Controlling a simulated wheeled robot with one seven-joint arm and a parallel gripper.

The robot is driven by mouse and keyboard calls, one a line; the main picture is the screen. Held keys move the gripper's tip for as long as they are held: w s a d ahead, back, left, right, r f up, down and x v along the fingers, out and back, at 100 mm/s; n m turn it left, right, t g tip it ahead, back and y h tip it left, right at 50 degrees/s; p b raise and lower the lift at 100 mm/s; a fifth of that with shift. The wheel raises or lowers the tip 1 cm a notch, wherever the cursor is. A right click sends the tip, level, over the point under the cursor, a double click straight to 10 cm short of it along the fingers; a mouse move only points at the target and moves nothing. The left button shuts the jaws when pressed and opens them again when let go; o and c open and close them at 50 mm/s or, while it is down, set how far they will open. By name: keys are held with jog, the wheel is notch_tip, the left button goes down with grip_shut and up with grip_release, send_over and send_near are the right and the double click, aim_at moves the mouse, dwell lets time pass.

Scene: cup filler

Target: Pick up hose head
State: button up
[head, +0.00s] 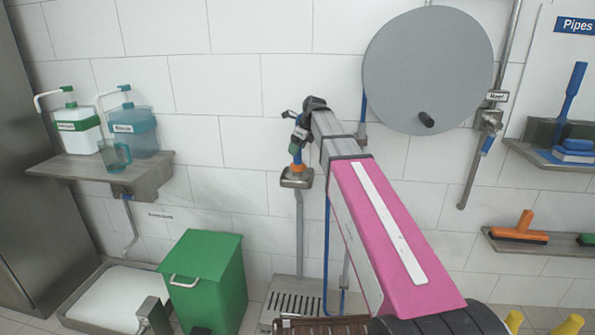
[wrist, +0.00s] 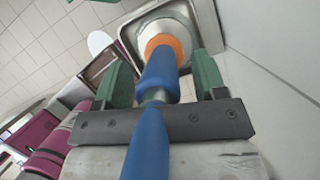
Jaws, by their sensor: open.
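The hose head (wrist: 158,72) is blue with an orange collar and a pale metal end. In the wrist view it lies between the two green fingers of my open gripper (wrist: 163,66), with gaps visible on both sides. Its end sits in a square metal holder (wrist: 128,38). In the head view the hose head (head: 297,167) shows as a small orange and blue piece above the wall holder (head: 297,182). My gripper (head: 299,131) is just above it there, partly hidden by its own wrist.
A grey reel (head: 428,70) is on the wall at right, with a blue hose (head: 327,240) hanging below. A green bin (head: 207,275) stands at lower left. A shelf (head: 130,181) with bottles is on the left wall. A floor grate (head: 298,300) lies below the holder.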

jog(key=shift+c, duration=0.4)
jog(key=c, duration=0.9)
jog(key=shift+r, duration=0.1)
jog(key=shift+c, duration=0.2)
